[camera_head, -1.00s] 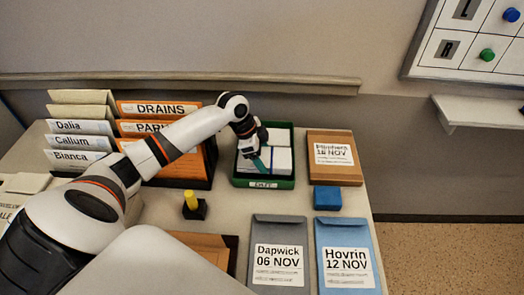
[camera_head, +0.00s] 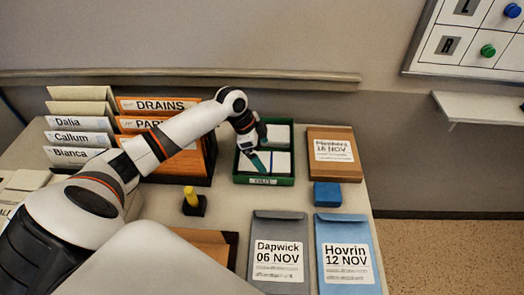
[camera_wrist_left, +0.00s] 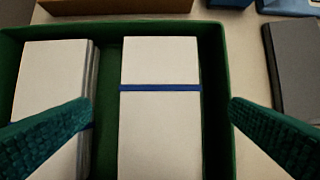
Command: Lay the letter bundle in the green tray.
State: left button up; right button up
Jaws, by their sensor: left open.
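The green tray (camera_head: 285,181) stands on the desk, two white stacks side by side in it. The letter bundle (camera_wrist_left: 160,120), white with a blue band across it, lies flat in the tray in the left wrist view. It also shows in the head view (camera_head: 283,163). A second white stack (camera_wrist_left: 50,80) lies beside it, apart. My left gripper (camera_head: 255,154) is over the tray. Its green fingers (camera_wrist_left: 162,115) are open on either side of the bundle, with gaps showing between them and it. My right gripper is out of view.
A brown envelope (camera_head: 331,173) and a blue block (camera_head: 327,194) lie right of the tray. Grey (camera_head: 278,278) and blue (camera_head: 347,225) envelopes lie in front. A yellow-handled stamp (camera_head: 191,197) stands front left. Orange folders (camera_head: 195,160) stand close on the left.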

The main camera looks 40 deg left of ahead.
pick_arm(q)
jog(key=v, duration=1.1)
jog(key=shift+r, duration=0.1)
